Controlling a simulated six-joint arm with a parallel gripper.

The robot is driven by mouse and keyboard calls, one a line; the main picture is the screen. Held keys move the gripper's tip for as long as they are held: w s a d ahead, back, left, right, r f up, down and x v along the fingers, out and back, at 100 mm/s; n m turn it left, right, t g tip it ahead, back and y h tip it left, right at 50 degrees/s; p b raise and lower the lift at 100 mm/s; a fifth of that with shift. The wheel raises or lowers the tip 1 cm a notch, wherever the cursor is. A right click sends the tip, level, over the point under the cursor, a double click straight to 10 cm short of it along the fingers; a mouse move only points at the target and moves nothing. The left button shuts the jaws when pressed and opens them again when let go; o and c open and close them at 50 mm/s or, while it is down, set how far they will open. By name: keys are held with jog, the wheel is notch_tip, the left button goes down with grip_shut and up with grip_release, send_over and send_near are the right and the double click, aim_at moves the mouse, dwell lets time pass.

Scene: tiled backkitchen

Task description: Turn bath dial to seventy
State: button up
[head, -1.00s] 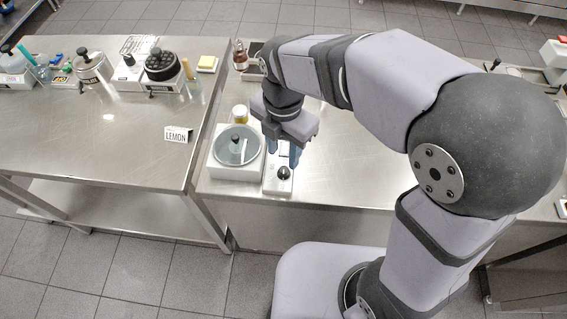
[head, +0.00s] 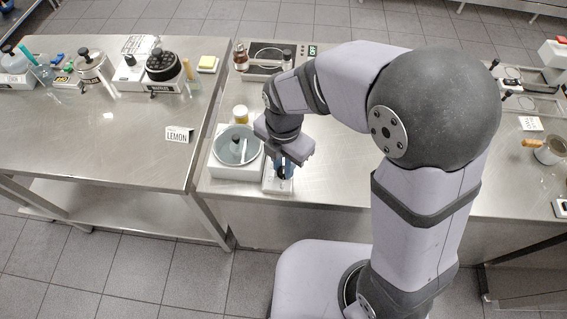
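The water bath (head: 218,170) is a white box with a round grey basin, at the left end of the middle steel table. Beside it on the right is a narrow white control box (head: 270,187) with the dark knob of the bath dial (head: 283,174). My gripper (head: 283,170) points down over this box. Its blue fingers stand close together on both sides of the knob and look shut on it. The gripper body hides the back of the control box. The dial's marks and setting are too small to read.
The steel right of the control box is clear.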

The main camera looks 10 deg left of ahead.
grip_shut()
